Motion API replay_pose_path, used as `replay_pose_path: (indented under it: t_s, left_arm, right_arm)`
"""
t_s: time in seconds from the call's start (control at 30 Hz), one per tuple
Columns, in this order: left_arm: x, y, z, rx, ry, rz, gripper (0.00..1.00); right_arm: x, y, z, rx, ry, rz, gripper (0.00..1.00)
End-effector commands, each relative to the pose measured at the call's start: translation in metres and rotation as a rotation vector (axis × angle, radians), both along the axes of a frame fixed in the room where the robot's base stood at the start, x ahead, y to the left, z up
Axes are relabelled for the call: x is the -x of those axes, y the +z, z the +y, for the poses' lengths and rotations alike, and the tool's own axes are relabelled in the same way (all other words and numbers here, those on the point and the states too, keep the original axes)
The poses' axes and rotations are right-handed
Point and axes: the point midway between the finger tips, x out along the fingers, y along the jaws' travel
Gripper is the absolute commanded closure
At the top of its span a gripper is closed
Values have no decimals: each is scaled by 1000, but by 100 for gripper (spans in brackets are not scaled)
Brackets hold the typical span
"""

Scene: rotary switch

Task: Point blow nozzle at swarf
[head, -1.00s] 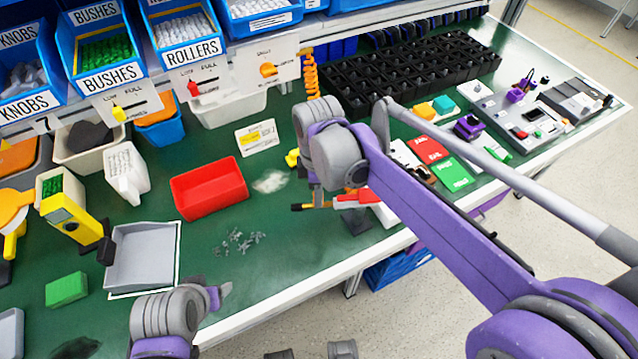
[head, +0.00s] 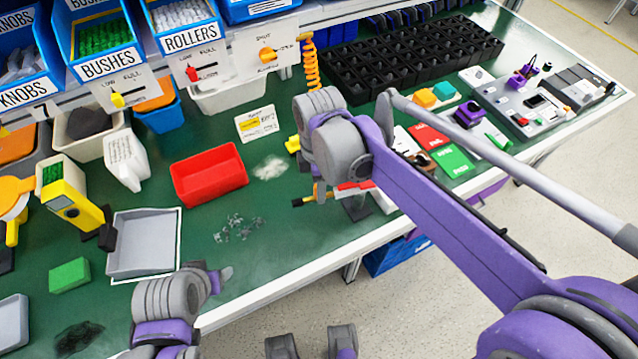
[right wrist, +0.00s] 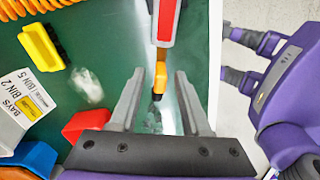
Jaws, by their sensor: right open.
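The blow nozzle has a red body (right wrist: 165,22) and a yellow-orange tube (right wrist: 160,75) with a black tip. In the head view its red body (head: 352,186) shows partly behind my right wrist. My right gripper (right wrist: 161,73) is open, its fingers on either side of the nozzle tube with visible gaps. In the head view this gripper (head: 318,190) is mostly hidden by its wrist. Grey swarf (head: 238,228) lies scattered on the green bench left of the nozzle; some shows beyond the black tip in the wrist view (right wrist: 154,120). My left gripper (head: 220,278) hangs near the bench's front edge, its opening unclear.
A red bin (head: 208,173) stands behind the swarf, with a pale pile (head: 270,167) beside it. A grey tray (head: 145,245) is to the left. A yellow block (right wrist: 42,46) and an orange coiled hose (head: 311,65) are near. A black grid tray (head: 400,65) stands behind.

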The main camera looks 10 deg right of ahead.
Motion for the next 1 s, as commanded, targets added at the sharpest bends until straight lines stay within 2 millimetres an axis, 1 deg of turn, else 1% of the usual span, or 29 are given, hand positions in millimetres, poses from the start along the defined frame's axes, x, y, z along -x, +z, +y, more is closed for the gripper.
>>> replay_pose_path:
  t_s: [0.07, 0.17, 0.4, 0.5, 0.6, 0.73, 1.0]
  left_arm:
    - [0, 1, 0, 0, 0, 0, 38]
    - [-1, 3, 0, 0, 0, -1, 38]
    - [-1, 8, 0, 0, 0, -3, 38]
    - [-2, 10, 0, 0, 0, -4, 38]
    - [-2, 11, 0, 0, 0, -4, 38]
    - [-2, 11, 0, 0, 0, -4, 38]
    - [-2, 11, 0, 0, 0, -4, 38]
  right_arm:
    - [0, 6, 0, 0, 0, 0, 52]
    - [0, 21, 0, 0, 0, 0, 52]
    - [0, 71, 0, 0, 1, 0, 52]
    - [0, 87, 0, 0, 0, 0, 52]
    - [0, 99, 0, 0, 0, 0, 52]
    - [0, 106, 0, 0, 0, 0, 52]
    - [0, 107, 0, 0, 0, 0, 52]
